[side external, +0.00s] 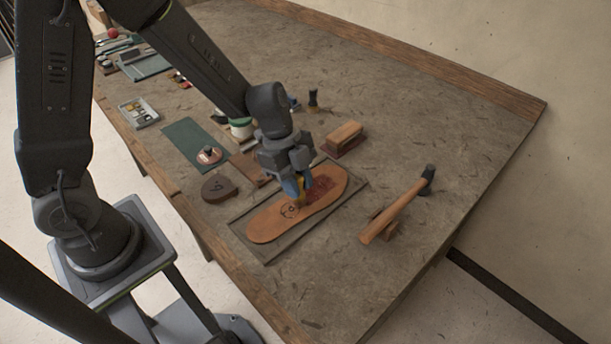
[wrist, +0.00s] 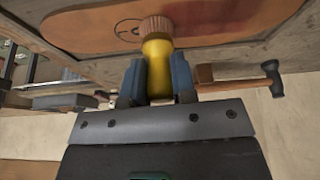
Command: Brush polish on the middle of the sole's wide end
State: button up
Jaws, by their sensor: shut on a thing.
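The tan sole (side external: 267,226) lies flat on a dark board (side external: 246,246) on the bench, and it also shows at the top of the wrist view (wrist: 90,30). A dark red patch (side external: 322,190) covers part of the sole's far end. A black drawn mark (side external: 290,211) is near the sole's middle. My gripper (side external: 299,186) is shut on a yellow-handled brush (wrist: 157,65), between its blue fingers. The brush's brown bristle head (wrist: 155,28) is over the sole beside the drawn mark. Whether the bristles touch the sole, I cannot tell.
A hammer (side external: 400,204) lies right of the board. A wooden block brush (side external: 345,136) stands behind it. A dark heel piece (side external: 219,188) and a green mat (side external: 190,141) are to the left.

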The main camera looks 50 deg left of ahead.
jog(key=shift+r, duration=3.9)
jog(key=shift+w, duration=0.1)
